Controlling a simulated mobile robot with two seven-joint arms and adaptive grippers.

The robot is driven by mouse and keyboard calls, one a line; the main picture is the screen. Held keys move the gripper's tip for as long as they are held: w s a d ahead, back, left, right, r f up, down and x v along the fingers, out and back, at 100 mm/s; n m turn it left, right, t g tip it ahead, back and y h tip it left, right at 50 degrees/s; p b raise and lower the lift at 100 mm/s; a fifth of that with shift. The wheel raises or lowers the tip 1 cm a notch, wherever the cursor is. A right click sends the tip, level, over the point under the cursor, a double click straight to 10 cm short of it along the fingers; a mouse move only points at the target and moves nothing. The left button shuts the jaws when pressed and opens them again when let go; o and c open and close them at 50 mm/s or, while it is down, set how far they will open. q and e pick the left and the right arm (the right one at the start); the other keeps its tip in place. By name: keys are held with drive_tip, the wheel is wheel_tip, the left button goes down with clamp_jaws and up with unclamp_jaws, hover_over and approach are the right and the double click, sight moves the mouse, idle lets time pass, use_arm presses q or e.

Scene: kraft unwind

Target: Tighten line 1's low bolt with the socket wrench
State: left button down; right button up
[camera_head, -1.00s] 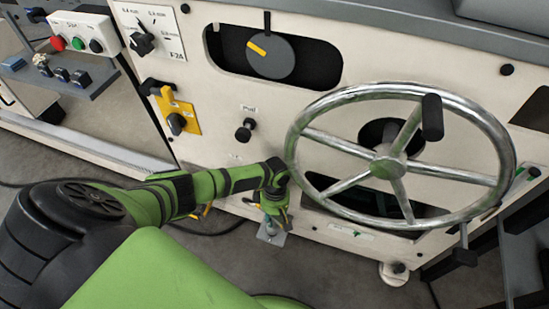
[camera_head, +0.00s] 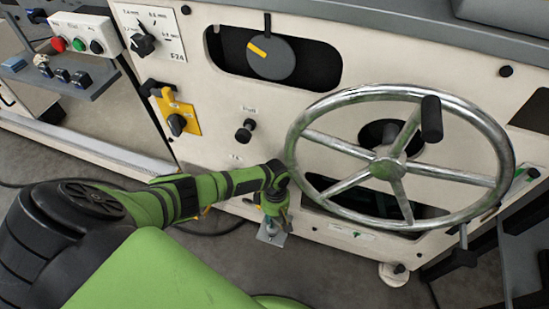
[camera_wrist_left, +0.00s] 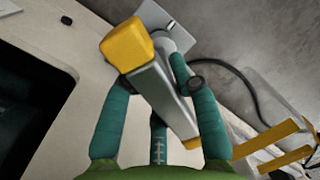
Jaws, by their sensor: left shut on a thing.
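My left gripper (camera_head: 273,206) is low at the front of the machine, in front of its lower panel and just above a metal foot plate (camera_head: 271,238). In the left wrist view its teal fingers (camera_wrist_left: 155,84) are shut on a tool with a grey bar and a yellow end block, which I take to be the socket wrench (camera_wrist_left: 165,97). A pale round part and a plate corner (camera_wrist_left: 172,18) show beyond the tool. The low bolt cannot be made out; the tool and gripper cover that area. My right gripper is not in view.
A large handwheel (camera_head: 388,168) stands out from the panel right of my gripper. A black knob (camera_head: 245,131) and a yellow switch plate (camera_head: 178,112) are above left. Yellow bars (camera_wrist_left: 268,146) and a dark cable (camera_wrist_left: 240,82) lie near the gripper.

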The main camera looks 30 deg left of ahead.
use_arm(q)
drive_tip(key=shift+f, duration=0.2)
idle(0.6)
drive_tip(key=shift+m, duration=1.1)
drive_tip(key=shift+m+y+p, duration=0.3)
drive_tip(key=shift+m+p, duration=0.1)
drive_tip(key=shift+m, duration=0.8)
drive_tip(key=shift+s, duration=0.1)
